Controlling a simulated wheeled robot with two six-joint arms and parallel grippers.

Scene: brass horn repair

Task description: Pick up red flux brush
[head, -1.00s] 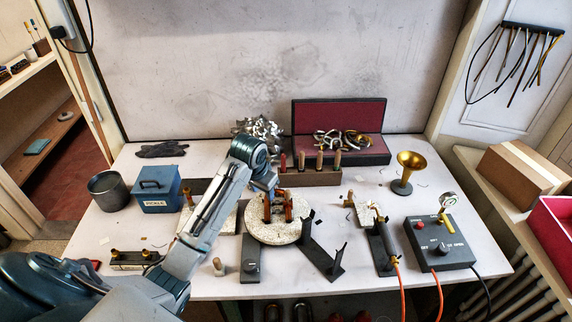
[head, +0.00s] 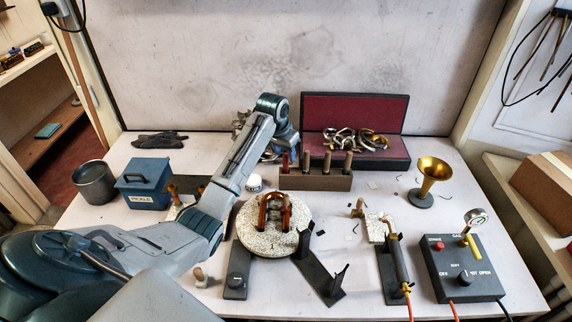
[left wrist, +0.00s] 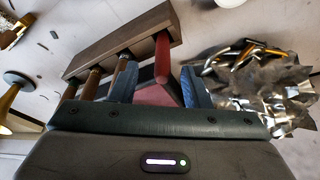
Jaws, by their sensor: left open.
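The red flux brush (head: 285,163) stands upright at the left end of the wooden rack (head: 315,181) in the head view. In the left wrist view its red handle (left wrist: 162,58) rises from the end of the rack (left wrist: 128,38), between two blue finger pads. My left gripper (left wrist: 160,85) is open, with one finger on each side of the red handle. In the head view my left gripper (head: 289,150) is at the brush, partly hidden by its own wrist. Contact with the handle cannot be told. My right gripper is not in view.
Several wooden-handled tools (head: 327,162) stand in the same rack, close to the left gripper. A shiny crumpled metal heap (left wrist: 262,85) lies beside it. An open red-lined case (head: 355,115) is behind. A round speckled plate (head: 255,238) with copper-coloured parts lies in front.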

